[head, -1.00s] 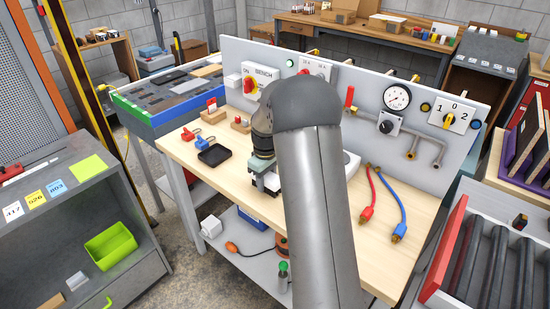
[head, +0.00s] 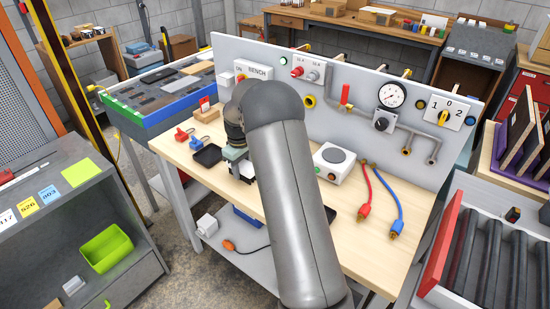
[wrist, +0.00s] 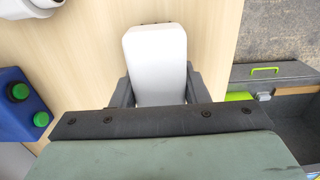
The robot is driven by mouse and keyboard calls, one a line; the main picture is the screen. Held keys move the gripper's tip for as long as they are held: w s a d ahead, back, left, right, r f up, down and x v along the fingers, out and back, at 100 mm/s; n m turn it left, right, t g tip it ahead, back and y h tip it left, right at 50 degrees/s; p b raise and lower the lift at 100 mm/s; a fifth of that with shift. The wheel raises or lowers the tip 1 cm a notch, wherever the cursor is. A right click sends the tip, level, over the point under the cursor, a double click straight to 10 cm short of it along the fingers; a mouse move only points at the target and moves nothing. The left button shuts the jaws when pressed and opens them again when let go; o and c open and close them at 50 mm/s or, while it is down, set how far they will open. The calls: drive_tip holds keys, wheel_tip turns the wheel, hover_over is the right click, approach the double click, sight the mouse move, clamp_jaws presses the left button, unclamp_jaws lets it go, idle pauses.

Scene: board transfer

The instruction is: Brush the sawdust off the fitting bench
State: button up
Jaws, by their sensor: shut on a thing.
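The fitting bench (head: 345,240) has a pale wooden top and an upright grey panel at its back. My gripper (head: 240,165) is low over the left part of the top, partly hidden by my arm. In the wrist view, my gripper (wrist: 157,92) has its dark fingers on both sides of a white rounded block (wrist: 155,55) and is shut on it. I cannot tell whether this block is the brush; its underside is hidden. Bare bench top (wrist: 85,60) shows beside it. I cannot make out any sawdust.
A black tray (head: 207,155) and red and blue clamps (head: 183,136) lie left of my gripper. A white hotplate box (head: 334,162) and red and blue hoses (head: 395,205) are to the right. A grey cabinet (head: 80,215) stands left of the bench.

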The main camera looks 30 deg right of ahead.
drive_tip(key=w, duration=0.1)
drive_tip(key=w+a+p, duration=0.1)
drive_tip(key=w, duration=0.1)
drive_tip(key=shift+w+a, duration=0.3)
drive_tip(key=shift+w, duration=0.05)
wheel_tip(320, 180, up, 2)
drive_tip(key=shift+w+r+p, duration=0.1)
drive_tip(key=shift+r+p, duration=0.15)
drive_tip(key=shift+p, duration=0.35)
drive_tip(key=shift+r, duration=0.35)
drive_tip(key=shift+r+p, duration=1.6)
drive_tip(key=shift+r, duration=0.85)
